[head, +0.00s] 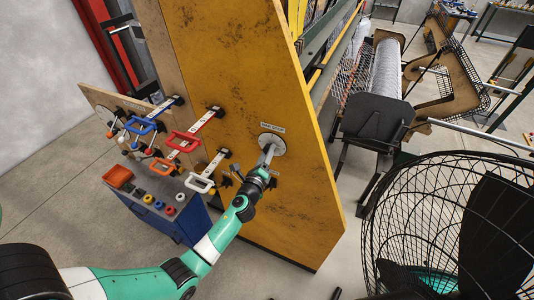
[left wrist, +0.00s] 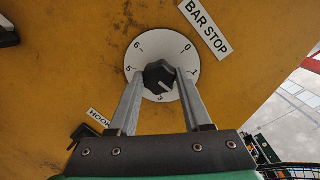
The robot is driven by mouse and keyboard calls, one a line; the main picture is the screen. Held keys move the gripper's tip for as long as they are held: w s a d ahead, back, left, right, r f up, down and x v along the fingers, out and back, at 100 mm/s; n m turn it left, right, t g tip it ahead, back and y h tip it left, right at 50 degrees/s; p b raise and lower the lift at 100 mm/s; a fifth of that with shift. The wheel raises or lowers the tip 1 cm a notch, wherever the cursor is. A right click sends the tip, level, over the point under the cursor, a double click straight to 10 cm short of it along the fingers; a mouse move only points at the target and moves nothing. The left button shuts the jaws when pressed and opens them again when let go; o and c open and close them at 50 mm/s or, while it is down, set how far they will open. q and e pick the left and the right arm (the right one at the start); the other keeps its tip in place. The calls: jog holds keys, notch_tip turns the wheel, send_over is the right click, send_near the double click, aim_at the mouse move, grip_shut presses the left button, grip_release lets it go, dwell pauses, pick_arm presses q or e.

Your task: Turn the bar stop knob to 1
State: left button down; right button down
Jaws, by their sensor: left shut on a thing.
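The bar stop knob (left wrist: 159,76) is black and sits at the centre of a round white dial (left wrist: 135,60) on the yellow panel. Numbers including 0, 1, 3, 5 and 6 ring the dial, with 0 at upper right and 1 at right. A small light mark on the knob seems to face down toward the 3. The BAR STOP label (left wrist: 206,27) is beside the dial. My left gripper (head: 267,156) is shut on the knob, one finger on each side. In the head view the dial (head: 272,145) shows behind the gripper, which hides the knob. My right gripper is not in view.
White (head: 200,183), red (head: 182,141) and blue (head: 140,125) handles stick out from the panel left of the dial. A blue cabinet (head: 190,222) with small coloured knobs stands below them. A black wire fan cage (head: 440,225) stands at the right.

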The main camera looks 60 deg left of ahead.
pick_arm(q)
jog(key=shift+n+h+p, duration=0.35)
jog(key=shift+n+h, duration=0.15)
jog(key=shift+n, duration=3)
jog(key=shift+c, duration=1.7)
grip_release()
jog(key=v, duration=1.1)
jog(key=shift+s+d, duration=0.15)
jog(key=shift+s, duration=0.15)
